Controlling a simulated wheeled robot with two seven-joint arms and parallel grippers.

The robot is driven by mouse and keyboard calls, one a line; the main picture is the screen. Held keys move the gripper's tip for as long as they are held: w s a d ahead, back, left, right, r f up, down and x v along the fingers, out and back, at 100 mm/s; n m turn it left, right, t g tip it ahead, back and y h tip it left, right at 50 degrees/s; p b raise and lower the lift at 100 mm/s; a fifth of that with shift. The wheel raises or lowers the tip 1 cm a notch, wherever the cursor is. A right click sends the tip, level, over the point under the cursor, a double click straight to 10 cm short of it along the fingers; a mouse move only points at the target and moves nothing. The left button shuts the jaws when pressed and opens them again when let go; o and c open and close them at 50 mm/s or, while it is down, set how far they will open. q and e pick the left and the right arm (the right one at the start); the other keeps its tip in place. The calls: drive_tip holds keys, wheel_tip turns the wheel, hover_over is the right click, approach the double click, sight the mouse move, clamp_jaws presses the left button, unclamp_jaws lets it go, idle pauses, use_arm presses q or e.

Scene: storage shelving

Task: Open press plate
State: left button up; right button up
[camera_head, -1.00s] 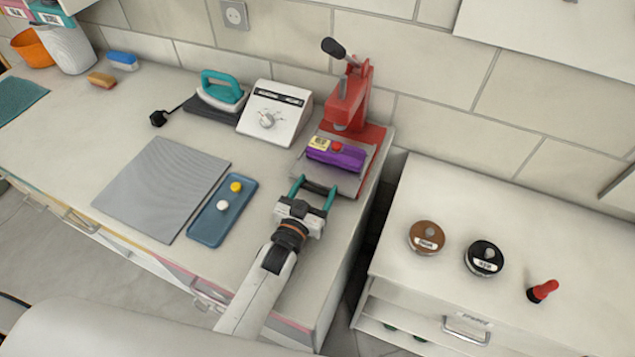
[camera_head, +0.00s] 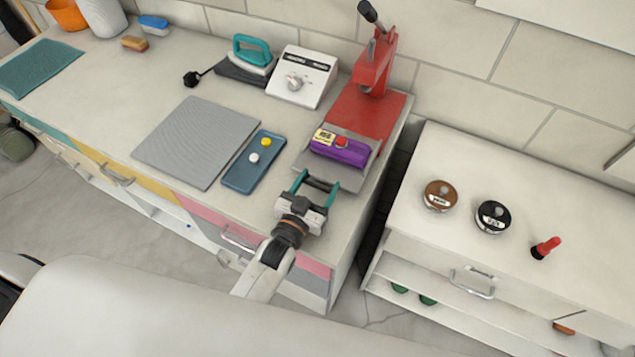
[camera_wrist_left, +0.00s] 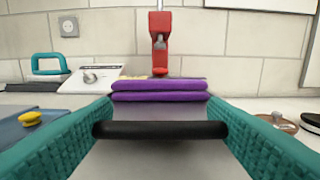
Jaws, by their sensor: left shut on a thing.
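The red press (camera_head: 376,75) stands at the back right of the counter, with its black-knobbed lever raised. Its grey plate (camera_head: 306,161) is slid out toward me, clear of the press head, and bears a folded purple cloth (camera_head: 340,149) with a yellow label and a red piece on top. My left gripper (camera_head: 315,183) is at the plate's front edge, its teal fingers shut on the black handle bar (camera_wrist_left: 160,130) of the plate. The left wrist view shows the bar between the fingers and the purple cloth (camera_wrist_left: 160,90) behind it. My right gripper is not in view.
Left of the plate lie a blue tray (camera_head: 240,181) with a yellow and a white piece, and a grey ribbed mat (camera_head: 195,140). A white control box (camera_head: 302,76) and a teal iron (camera_head: 250,56) stand behind. A lower white cabinet (camera_head: 410,215) stands right, across a gap.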

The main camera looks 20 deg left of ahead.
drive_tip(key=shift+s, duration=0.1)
use_arm(q)
drive_tip(key=o, duration=1.1)
drive_tip(key=shift+o, duration=1)
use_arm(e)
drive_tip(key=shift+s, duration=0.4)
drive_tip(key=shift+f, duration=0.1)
use_arm(q)
drive_tip(key=s+b, duration=0.1)
drive_tip(key=s, duration=0.2)
drive_tip(key=s+a+b, duration=0.1)
drive_tip(key=s, duration=0.3)
drive_tip(key=s+a+b, duration=0.1)
drive_tip(key=s, duration=0.2)
drive_tip(key=shift+s+f, duration=0.15)
drive_tip(key=shift+s, duration=0.25)
drive_tip(key=shift+s+a, duration=0.15)
drive_tip(key=shift+s, duration=0.35)
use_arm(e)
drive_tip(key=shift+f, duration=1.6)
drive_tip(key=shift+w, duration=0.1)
